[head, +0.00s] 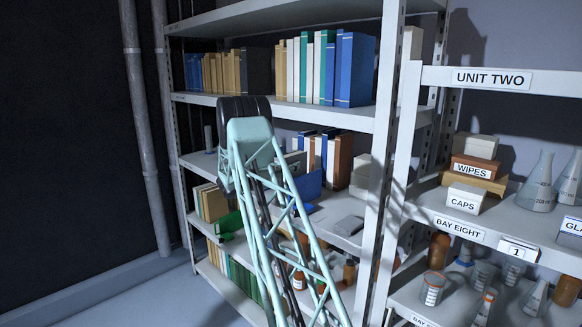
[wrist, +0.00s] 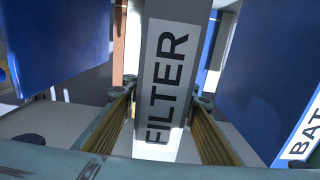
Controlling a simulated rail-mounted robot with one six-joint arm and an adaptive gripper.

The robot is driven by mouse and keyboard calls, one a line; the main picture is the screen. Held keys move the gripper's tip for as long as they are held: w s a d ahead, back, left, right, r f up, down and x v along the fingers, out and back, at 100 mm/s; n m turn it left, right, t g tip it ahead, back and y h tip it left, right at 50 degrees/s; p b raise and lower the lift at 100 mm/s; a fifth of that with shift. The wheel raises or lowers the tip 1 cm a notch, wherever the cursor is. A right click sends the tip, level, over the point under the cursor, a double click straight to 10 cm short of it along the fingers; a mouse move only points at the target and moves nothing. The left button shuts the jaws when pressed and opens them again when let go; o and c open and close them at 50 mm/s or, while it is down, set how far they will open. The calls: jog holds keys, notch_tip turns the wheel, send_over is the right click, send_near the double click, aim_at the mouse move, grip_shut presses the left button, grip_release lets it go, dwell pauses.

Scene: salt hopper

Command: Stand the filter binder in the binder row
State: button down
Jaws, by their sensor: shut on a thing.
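The filter binder (wrist: 162,75) is grey, with a white spine label reading FILTER. It stands close to upright in the wrist view, its top beyond the upper edge of the picture. My gripper (wrist: 162,112) has one yellow-padded finger on each side of the binder's lower part and is shut on it. A blue binder (wrist: 60,45) is on the left and another blue binder (wrist: 262,70), with a label starting BAT, is on the right. In the head view my arm hides the gripper and the filter binder. A row of binders (head: 326,150) shows on the middle shelf.
A tilted blue binder (head: 308,185) and a grey flat thing (head: 349,225) are on the middle shelf, with pale boxes (head: 360,170) at its right. The upper shelf (head: 330,112) carries more binders above my arm. A white upright post (head: 386,150) bounds the right side.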

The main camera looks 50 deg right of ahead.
jog(key=c, duration=2.1)
grip_release()
jog(key=shift+f, duration=0.1)
jog(key=shift+c, duration=0.2)
jog(key=w+a, duration=0.1)
jog(key=a, duration=1.1)
jog(key=shift+w, duration=0.4)
jog(key=shift+w+r, duration=0.1)
jog(key=shift+r, duration=0.1)
